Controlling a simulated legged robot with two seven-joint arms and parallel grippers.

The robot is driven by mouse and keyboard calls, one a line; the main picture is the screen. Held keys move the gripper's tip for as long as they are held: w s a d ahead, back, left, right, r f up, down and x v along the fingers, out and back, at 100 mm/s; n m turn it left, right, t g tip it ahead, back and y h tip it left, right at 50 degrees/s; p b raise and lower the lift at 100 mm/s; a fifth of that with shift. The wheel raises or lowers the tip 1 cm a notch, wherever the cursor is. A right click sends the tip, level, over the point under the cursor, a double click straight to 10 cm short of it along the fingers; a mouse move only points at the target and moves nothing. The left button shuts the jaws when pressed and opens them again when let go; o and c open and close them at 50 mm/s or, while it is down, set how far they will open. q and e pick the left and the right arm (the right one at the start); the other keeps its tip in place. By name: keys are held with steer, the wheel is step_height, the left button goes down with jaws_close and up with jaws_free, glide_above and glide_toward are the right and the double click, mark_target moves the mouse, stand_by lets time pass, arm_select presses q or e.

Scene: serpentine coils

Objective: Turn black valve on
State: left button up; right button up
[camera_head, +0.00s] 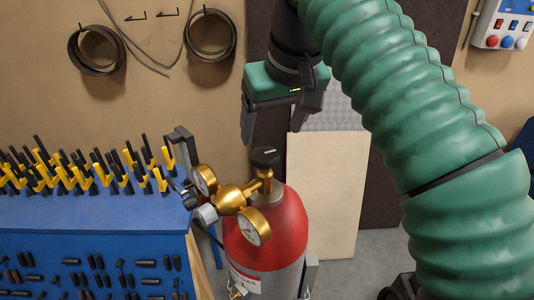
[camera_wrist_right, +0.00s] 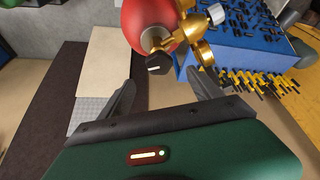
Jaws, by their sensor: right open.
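The black valve (camera_head: 265,157) is a small dark knob with a white mark, on the brass neck of a red gas cylinder (camera_head: 288,228). In the wrist view the valve (camera_wrist_right: 158,64) lies ahead, roughly between the directions of my two fingertips. My right gripper (camera_head: 279,112) is above the valve in the head view, with its fingers apart and nothing between them. The fingers also show in the wrist view (camera_wrist_right: 160,80), apart from the valve. My left gripper is not in view.
A brass regulator with gauges (camera_head: 252,227) sits left of the valve. A blue bench (camera_head: 100,212) with yellow and black clamps stands at left. A pale board (camera_head: 328,190) leans behind the cylinder. Black coils (camera_head: 210,34) hang on the wall. A switch box (camera_head: 504,26) is at upper right.

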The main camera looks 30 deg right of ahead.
mark_target(265, 154)
steer(key=x, duration=0.9)
steer(key=shift+w+d+r, duration=0.1)
steer(key=shift+w+d, duration=0.2)
steer(key=shift+w, duration=0.1)
steer(key=shift+d, duration=0.1)
steer(key=shift+s, duration=0.25)
steer(key=shift+c, duration=0.7)
steer(key=shift+a, duration=0.3)
steer(key=c, duration=0.5)
steer(key=shift+d, duration=0.15)
steer(key=c, duration=0.7)
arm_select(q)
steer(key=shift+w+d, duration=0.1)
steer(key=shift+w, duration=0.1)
arm_select(e)
steer(key=shift+c, duration=0.2)
